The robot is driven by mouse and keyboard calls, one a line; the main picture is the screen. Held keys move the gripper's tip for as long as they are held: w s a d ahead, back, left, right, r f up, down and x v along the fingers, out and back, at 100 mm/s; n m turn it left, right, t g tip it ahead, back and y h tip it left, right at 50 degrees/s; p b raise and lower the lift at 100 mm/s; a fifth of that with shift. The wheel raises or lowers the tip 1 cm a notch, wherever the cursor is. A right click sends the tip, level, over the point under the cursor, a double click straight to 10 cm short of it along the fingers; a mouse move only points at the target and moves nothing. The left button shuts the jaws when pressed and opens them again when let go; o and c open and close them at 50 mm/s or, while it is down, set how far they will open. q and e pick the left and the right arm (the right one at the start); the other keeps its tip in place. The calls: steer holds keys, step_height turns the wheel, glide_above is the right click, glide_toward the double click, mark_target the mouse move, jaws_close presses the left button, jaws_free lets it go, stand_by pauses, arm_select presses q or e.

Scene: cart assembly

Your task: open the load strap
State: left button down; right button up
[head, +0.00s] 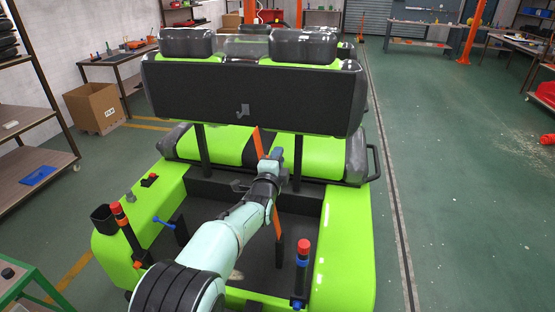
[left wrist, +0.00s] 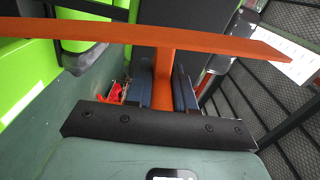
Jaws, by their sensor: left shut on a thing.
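The load strap (head: 258,141) is a narrow orange band on the green cart. It rises behind my left gripper toward the seat back, and its lower part shows below the gripper in the cart's dark bed. My left gripper (head: 278,168) is over the bed, in front of the seat. In the left wrist view, an orange piece of the strap (left wrist: 163,78) lies between the two fingers of my left gripper (left wrist: 162,90), which is shut on it. A long orange band crosses the top of that view. My right gripper is out of view.
The green cart body (head: 345,240) surrounds the dark bed. Posts with red tops (head: 303,246) and (head: 117,209) stand at its near corners. The black seat back (head: 250,95) rises beyond the gripper.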

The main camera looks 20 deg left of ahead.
arm_select(q)
steer(key=shift+d, duration=0.25)
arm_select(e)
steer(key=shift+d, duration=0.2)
arm_select(q)
steer(key=c, duration=1)
jaws_free()
steer(key=shift+o, duration=0.2)
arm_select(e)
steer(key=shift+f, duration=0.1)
arm_select(q)
steer(key=shift+s+d, duration=0.1)
steer(key=shift+s, duration=0.2)
steer(key=s+d+p, duration=0.1)
steer(key=s+d, duration=0.1)
steer(key=s, duration=1)
steer(key=shift+s, duration=0.25)
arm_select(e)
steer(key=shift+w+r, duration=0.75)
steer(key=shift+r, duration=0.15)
